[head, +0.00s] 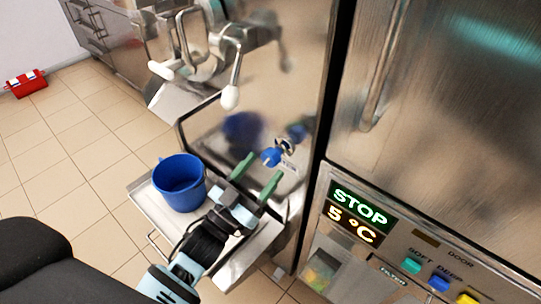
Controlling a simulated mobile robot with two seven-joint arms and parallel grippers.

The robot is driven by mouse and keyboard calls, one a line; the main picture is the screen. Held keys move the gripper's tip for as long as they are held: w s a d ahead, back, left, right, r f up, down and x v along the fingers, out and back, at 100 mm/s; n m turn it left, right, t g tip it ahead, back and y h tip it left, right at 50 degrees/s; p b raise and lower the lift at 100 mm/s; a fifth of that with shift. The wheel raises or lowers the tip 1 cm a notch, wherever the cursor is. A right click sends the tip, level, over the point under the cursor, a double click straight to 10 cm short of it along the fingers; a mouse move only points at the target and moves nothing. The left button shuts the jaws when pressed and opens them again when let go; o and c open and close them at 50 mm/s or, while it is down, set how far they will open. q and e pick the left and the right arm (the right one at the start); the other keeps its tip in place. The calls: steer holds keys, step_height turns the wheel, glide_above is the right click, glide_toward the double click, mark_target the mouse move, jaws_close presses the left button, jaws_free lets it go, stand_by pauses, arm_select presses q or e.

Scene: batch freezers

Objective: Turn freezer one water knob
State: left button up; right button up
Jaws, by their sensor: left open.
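The blue water knob (271,157) sits on the steel front panel of the batch freezer (225,140), above the drip tray. My left gripper (257,172) comes in from the lower left with its two green fingers spread apart. The fingertips are just below the knob, and nothing shows between them. I cannot tell whether a finger touches the knob. My right gripper is not in view.
A blue bucket (180,184) stands on the steel tray (144,206), left of my left gripper. A lever with a white ball (230,97) hangs above. A second cabinet with a lit STOP display (358,205) is at right. A red box (26,83) lies on the floor.

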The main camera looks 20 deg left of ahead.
mark_target(267, 164)
arm_select(q)
steer(key=shift+x, duration=2.05)
steer(key=c, duration=1)
